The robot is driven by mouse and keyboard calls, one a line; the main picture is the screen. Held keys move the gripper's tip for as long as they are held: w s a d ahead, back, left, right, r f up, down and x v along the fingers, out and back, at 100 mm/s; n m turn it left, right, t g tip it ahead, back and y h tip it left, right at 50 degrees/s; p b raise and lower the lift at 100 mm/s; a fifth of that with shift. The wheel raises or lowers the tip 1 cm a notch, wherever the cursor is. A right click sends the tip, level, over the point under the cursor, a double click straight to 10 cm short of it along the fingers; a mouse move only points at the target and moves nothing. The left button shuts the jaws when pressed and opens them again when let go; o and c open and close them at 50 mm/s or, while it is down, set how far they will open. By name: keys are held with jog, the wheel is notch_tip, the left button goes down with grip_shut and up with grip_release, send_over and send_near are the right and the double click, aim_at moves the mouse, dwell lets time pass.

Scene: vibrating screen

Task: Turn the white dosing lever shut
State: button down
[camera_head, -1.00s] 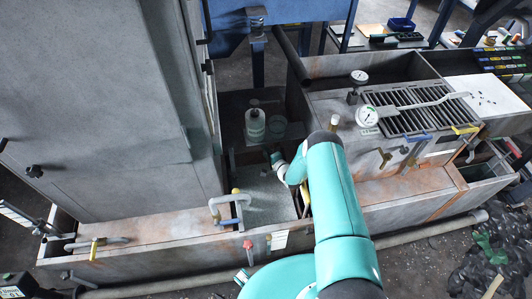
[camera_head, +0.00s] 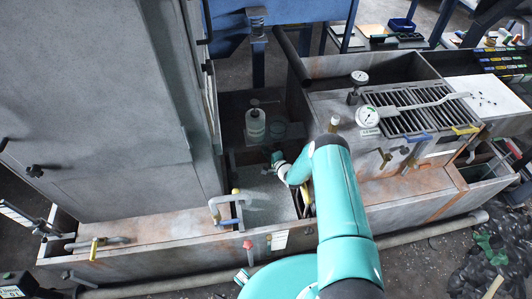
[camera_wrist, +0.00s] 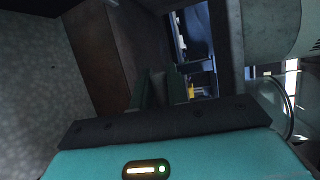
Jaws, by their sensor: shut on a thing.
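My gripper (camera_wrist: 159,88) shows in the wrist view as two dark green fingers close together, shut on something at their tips. That thing is dark and mostly hidden by the fingers; I take it to be the white dosing lever, but its colour and angle cannot be made out. I cannot pick out the white lever clearly in the head view.
A bent pipe with a blue handle (camera_head: 229,223) and a red-topped valve (camera_head: 248,245) stand left of my arm. A bottle (camera_head: 256,122) stands behind. A gauge (camera_head: 367,117) and a slatted grate (camera_head: 405,112) lie to the right. A large grey cabinet (camera_head: 95,110) fills the left.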

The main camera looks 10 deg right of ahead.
jog(key=c, duration=1.4)
grip_release()
jog(key=shift+o, duration=0.2)
jog(key=shift+s+d, duration=0.1)
jog(key=v, duration=1.1)
jog(key=shift+s+d, duration=0.15)
jog(key=shift+s, duration=0.2)
jog(key=shift+s+r, duration=0.1)
